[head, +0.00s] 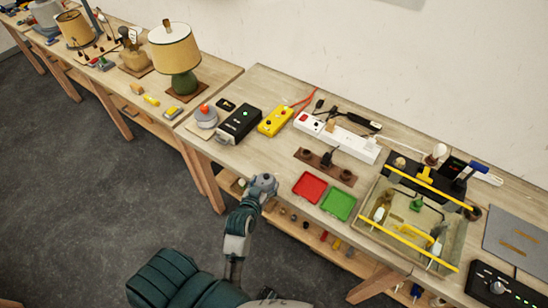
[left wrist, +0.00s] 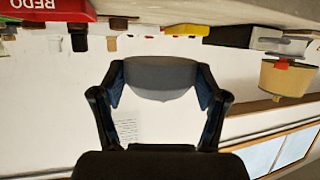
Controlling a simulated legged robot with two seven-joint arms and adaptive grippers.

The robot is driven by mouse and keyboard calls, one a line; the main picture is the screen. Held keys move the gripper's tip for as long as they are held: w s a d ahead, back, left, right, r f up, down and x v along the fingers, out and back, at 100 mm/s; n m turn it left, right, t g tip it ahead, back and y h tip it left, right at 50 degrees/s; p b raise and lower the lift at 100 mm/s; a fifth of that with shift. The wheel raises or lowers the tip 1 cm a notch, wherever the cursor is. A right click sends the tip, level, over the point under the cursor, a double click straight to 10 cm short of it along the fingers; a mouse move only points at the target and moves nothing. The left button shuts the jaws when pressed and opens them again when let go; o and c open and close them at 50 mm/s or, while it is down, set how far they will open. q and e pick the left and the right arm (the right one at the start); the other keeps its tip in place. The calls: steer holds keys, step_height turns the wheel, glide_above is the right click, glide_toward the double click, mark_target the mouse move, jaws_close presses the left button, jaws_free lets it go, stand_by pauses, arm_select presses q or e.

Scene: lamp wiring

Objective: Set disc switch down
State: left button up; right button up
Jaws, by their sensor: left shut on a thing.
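My left gripper (head: 263,184) is by the front edge of the workbench (head: 262,160), left of the red tray (head: 309,187). In the left wrist view its two dark fingers are closed on opposite sides of a grey, rounded disc switch (left wrist: 160,74). The switch is held clear of any surface in that view. In the head view the switch is hard to tell from the gripper. The green tray (head: 338,204) lies right of the red tray. The red tray, with white lettering, also shows upside down in the left wrist view (left wrist: 45,9). My right gripper is not seen.
A round base with a red button (head: 205,116), a black box (head: 239,124), a yellow box (head: 275,121) and a white power strip (head: 347,143) stand along the back. A brown socket strip (head: 325,167) lies behind the trays. A clear bin (head: 450,240) stands right. Bare wood lies left of the trays.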

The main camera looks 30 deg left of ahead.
arm_select(q)
steer(key=shift+s+a+f+n+y, duration=0.15)
steer(key=shift+s+a+f, duration=0.3)
steer(key=shift+a, duration=0.1)
steer(key=shift+s+a+f+n+y, duration=0.15)
steer(key=shift+s+a+f, duration=0.2)
steer(key=shift+a, duration=0.2)
